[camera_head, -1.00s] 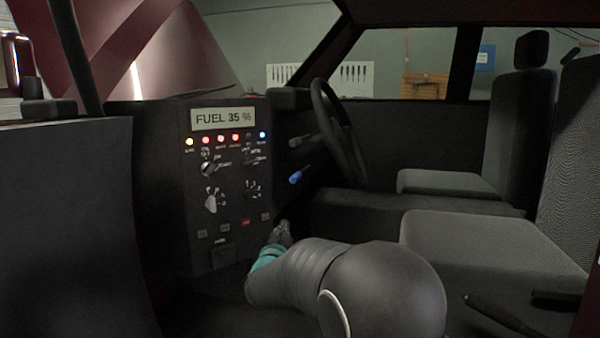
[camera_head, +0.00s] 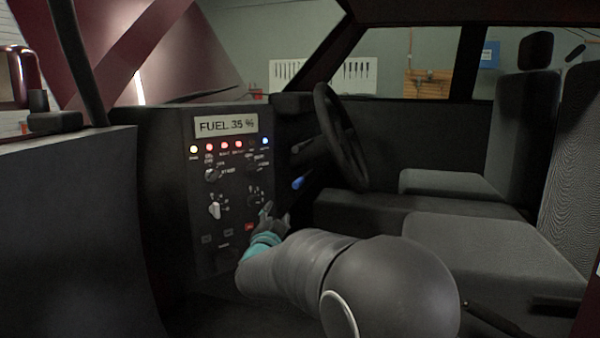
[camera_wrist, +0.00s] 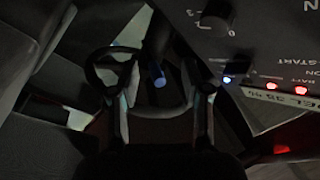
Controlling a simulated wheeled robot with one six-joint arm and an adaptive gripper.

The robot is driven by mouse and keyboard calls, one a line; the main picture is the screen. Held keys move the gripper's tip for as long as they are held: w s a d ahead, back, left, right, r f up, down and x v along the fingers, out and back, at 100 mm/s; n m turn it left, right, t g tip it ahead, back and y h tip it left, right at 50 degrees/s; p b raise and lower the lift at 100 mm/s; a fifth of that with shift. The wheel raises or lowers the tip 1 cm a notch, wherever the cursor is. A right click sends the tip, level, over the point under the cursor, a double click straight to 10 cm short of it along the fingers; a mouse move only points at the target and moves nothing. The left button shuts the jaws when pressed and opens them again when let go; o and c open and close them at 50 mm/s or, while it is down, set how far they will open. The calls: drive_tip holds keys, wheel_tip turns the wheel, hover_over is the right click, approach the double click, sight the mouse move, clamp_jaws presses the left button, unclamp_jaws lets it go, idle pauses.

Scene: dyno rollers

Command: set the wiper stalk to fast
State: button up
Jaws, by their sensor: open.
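A stalk with a blue tip (camera_head: 298,183) sticks out below and left of the steering wheel (camera_head: 342,138). A dark stalk (camera_head: 303,145) shows above it. No readable label tells which is the wiper stalk. My gripper (camera_head: 272,216) is low in front of the panel's right side, below and left of the blue tip in the picture. In the wrist view my gripper (camera_wrist: 160,88) has its two fingers apart. The blue tip (camera_wrist: 159,80) appears between them, beyond the fingertips, and no contact is visible.
The control panel (camera_head: 231,185) with knobs, lamps and a fuel display stands just left of my gripper. It fills the upper right of the wrist view, with a knob (camera_wrist: 214,22) close by. The seat (camera_head: 480,248) lies to the right.

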drive_tip(key=g+h+p, duration=0.1)
drive_tip(key=h+p, duration=0.1)
drive_tip(key=p, duration=0.1)
approach(299, 179)
drive_tip(key=s+a+r, duration=0.1)
drive_tip(key=s+a, duration=0.1)
drive_tip(key=a, duration=0.2)
drive_tip(key=w+d+n, duration=0.1)
drive_tip(key=w+d, duration=0.1)
drive_tip(key=w, duration=0.2)
drive_tip(key=w+d+n+g+p, duration=0.1)
drive_tip(key=w+d, duration=0.1)
drive_tip(key=w, duration=0.2)
drive_tip(key=w+d+n+h, duration=0.1)
drive_tip(key=w+d, duration=0.1)
drive_tip(key=w, duration=0.2)
drive_tip(key=shift+d+f+g, duration=0.3)
drive_tip(key=shift+f, duration=0.1)
drive_tip(key=shift+c, duration=0.2)
clamp_jaws()
